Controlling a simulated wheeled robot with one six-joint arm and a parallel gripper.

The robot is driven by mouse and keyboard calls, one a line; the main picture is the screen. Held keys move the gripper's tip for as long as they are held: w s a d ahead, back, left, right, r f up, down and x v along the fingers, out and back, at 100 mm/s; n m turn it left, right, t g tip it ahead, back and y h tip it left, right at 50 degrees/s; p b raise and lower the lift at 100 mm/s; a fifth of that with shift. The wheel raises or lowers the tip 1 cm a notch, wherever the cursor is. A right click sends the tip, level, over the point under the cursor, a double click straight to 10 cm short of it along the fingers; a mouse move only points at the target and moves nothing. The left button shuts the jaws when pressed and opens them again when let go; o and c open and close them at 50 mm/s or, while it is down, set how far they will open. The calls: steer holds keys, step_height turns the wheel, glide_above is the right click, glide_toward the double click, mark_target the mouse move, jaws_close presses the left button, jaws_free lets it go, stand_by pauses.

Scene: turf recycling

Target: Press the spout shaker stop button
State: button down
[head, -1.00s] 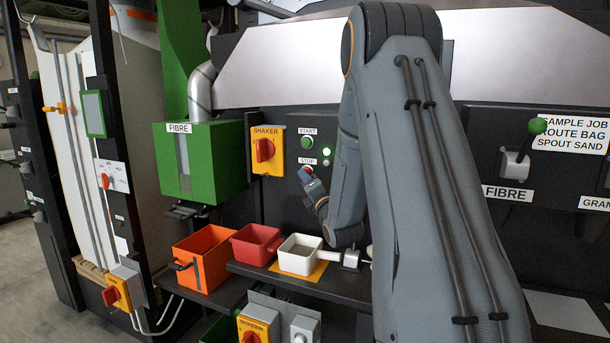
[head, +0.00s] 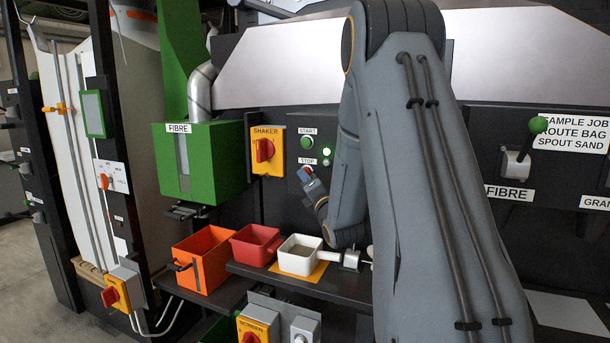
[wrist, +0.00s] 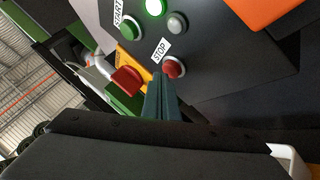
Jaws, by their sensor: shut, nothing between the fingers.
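The red stop button (wrist: 174,68) is on a dark control panel under a STOP label (wrist: 161,50) in the wrist view. In the head view the STOP label (head: 307,161) shows, and the button is mostly hidden behind my gripper (head: 305,172). My gripper's fingers (wrist: 160,88) are shut and empty. Their tips are right at the lower left edge of the stop button in the wrist view; I cannot tell whether they touch it. The green start button (head: 307,142) is above, also in the wrist view (wrist: 131,26). A green lamp (wrist: 155,6) is lit beside it.
A yellow SHAKER switch with a red knob (head: 265,150) is left of the panel. Below, an orange bin (head: 203,268), a red tray (head: 250,252) and a white scoop (head: 299,262) stand close under my gripper. A green FIBRE spout (head: 212,172) is further left.

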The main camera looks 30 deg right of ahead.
steer(key=shift+s+a, duration=0.25)
steer(key=shift+a, duration=0.1)
steer(key=shift+s+a+b, duration=0.2)
steer(key=shift+s+a, duration=0.6)
steer(key=shift+a, duration=0.2)
steer(key=shift+s+a+b, duration=0.15)
steer(key=shift+s+a, duration=0.6)
steer(key=shift+a, duration=0.2)
steer(key=s+a+f+m+g+y, duration=0.1)
steer(key=s+a+f+m+g, duration=0.45)
steer(key=f+m, duration=0.2)
steer(key=s+a+f+m+g+y, duration=0.1)
steer(key=s+a+f+m+g, duration=0.4)
steer(key=f, duration=0.4)
steer(key=s+a+f+m+g, duration=0.2)
steer(key=s+a+m+g, duration=0.2)
steer(key=s, duration=0.6)
steer(key=s+a+f+m+g, duration=0.3)
steer(key=s+a+m+g, duration=0.1)
steer(key=s, duration=0.6)
steer(key=shift+a+m+g+y, duration=0.4)
steer(key=shift+a+m, duration=0.1)
steer(key=shift+m, duration=0.65)
